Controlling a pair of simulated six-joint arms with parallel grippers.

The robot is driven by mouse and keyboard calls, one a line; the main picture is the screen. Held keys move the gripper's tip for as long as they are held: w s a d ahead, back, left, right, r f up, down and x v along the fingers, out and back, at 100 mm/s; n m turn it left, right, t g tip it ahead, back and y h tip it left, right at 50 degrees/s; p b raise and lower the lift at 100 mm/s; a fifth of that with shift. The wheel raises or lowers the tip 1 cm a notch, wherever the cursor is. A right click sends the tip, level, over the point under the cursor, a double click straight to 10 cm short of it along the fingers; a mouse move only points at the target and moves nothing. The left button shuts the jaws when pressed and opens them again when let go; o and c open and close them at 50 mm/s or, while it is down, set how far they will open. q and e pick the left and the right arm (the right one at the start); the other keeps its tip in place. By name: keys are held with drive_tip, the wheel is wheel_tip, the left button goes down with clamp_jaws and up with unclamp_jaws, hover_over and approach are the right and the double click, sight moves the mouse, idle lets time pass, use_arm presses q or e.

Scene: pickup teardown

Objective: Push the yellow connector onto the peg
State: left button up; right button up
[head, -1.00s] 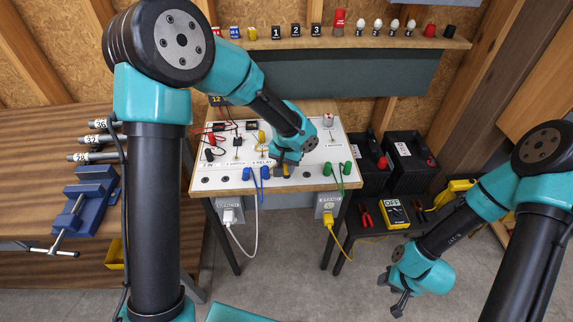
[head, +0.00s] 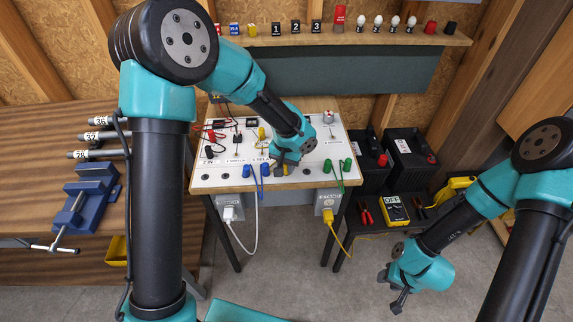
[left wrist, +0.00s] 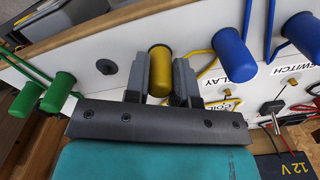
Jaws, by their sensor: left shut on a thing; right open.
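The yellow connector (left wrist: 159,72) is a short cylinder with a yellow wire behind it. My left gripper (left wrist: 160,80) is shut on it, one finger on each side, close over the white board (left wrist: 60,45). In the head view the left gripper (head: 286,163) is at the front middle of the board and mostly hides the connector. The peg under the connector is hidden; I cannot tell whether they touch. A bare dark peg or socket (left wrist: 105,66) shows beside the gripper. My right gripper (head: 396,290) is open and empty, low at the right, away from the board.
Blue connectors (head: 256,171) and green connectors (head: 337,169) with wires stand on either side along the board's front edge. A second yellow connector (head: 262,134) is further back. A blue vise (head: 91,207) is at left, black batteries (head: 408,155) at right.

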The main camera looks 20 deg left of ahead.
use_arm(q)
drive_tip(key=o, duration=1)
wheel_tip(320, 180, up, 18)
drive_tip(key=shift+f, duration=0.25)
drive_tip(key=shift+f, duration=0.1)
wheel_tip(320, 180, down, 16)
idle(1.0)
